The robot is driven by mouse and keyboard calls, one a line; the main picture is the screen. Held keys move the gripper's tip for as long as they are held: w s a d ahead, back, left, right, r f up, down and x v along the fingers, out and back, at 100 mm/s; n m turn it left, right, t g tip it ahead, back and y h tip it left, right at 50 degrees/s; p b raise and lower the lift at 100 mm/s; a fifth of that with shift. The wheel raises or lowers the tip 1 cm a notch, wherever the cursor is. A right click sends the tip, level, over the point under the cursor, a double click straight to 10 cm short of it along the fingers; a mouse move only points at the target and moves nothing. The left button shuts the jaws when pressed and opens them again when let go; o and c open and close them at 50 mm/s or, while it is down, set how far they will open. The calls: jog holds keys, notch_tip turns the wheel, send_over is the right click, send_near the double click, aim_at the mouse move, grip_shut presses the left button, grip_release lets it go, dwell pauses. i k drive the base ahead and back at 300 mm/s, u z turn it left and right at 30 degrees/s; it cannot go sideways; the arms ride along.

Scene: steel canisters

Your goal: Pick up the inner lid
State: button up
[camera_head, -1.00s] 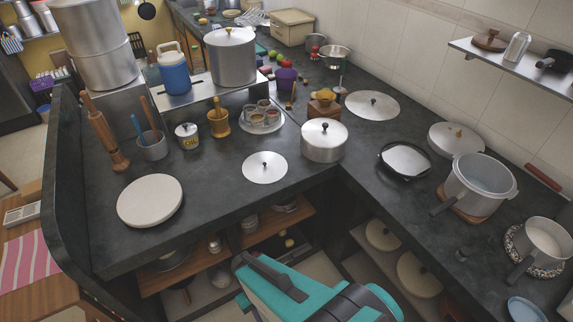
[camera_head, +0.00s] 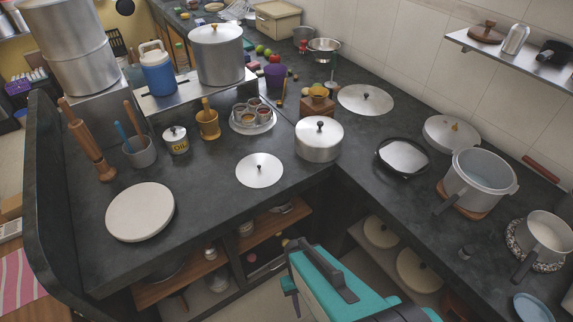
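Several steel lids are in view, and I cannot tell which one is the inner lid. A flat round lid with a dark knob (camera_head: 250,176) lies on the near counter. A similar flat lid (camera_head: 355,103) lies farther back by the wall. A lidded steel pot (camera_head: 318,150) stands at the counter corner. My teal arm rises at the bottom centre, below the counter edge. Only a small dark part of my gripper (camera_head: 290,285) seems to show at its left; its fingers are unclear, and it is apart from the lids.
A round tray of spice cups (camera_head: 268,126) stands behind the near lid. A white round board (camera_head: 140,212) lies at left. A dark pan (camera_head: 382,163) and open pot (camera_head: 493,188) stand at right. Shelves (camera_head: 268,232) open below the counter. Counter around the near lid is clear.

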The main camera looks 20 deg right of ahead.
aim_at(256, 171)
jog(key=z, duration=0.8)
jog(key=k, duration=1.5)
jog(key=u, duration=0.75)
jog(key=i, duration=1.65)
jog(key=z, duration=0.3)
